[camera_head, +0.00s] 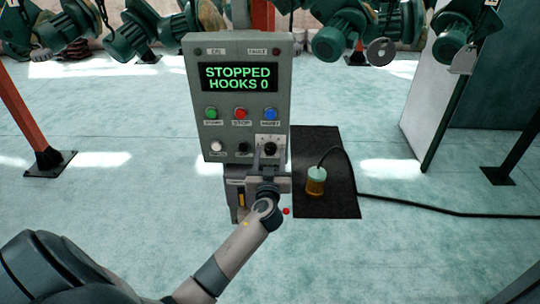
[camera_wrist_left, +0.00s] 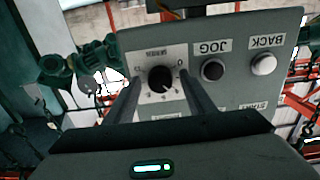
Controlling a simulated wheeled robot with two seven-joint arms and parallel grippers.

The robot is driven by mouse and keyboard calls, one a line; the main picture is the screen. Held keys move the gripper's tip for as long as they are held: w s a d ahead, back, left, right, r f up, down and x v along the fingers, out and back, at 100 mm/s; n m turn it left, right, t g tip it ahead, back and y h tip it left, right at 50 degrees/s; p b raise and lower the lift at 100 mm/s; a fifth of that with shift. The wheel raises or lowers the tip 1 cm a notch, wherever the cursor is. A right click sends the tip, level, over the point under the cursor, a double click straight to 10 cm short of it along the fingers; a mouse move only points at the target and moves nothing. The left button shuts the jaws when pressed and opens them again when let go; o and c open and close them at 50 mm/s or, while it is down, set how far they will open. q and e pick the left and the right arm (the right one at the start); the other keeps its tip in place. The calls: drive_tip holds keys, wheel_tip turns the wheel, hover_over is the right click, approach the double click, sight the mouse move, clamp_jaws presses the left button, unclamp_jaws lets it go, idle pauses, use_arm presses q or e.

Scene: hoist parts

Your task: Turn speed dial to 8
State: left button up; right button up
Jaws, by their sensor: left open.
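The speed dial (camera_head: 270,147) is a round black knob on a pale square plate at the lower right of the grey control panel (camera_head: 212,135). In the left wrist view the dial (camera_wrist_left: 160,79) sits between the two fingers, with a light mark toward its lower right edge; the scale digits are too small to read surely. My left gripper (camera_head: 267,155) is open in front of the dial, one finger on each side in the wrist view (camera_wrist_left: 160,86). I cannot tell whether the fingers touch the knob. My right gripper is not in view.
The screen (camera_head: 238,78) reads STOPPED, HOOKS 0. Green (camera_head: 211,113), red (camera_head: 240,113) and blue (camera_head: 270,114) buttons sit above the dial; white (camera_head: 217,145) and black (camera_head: 243,147) ones sit left of it. A corded pendant (camera_head: 316,182) stands on the dark mat (camera_head: 335,140).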

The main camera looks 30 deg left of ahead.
use_arm(q)
drive_tip(key=c, duration=1)
drive_tip(key=shift+c, duration=0.2)
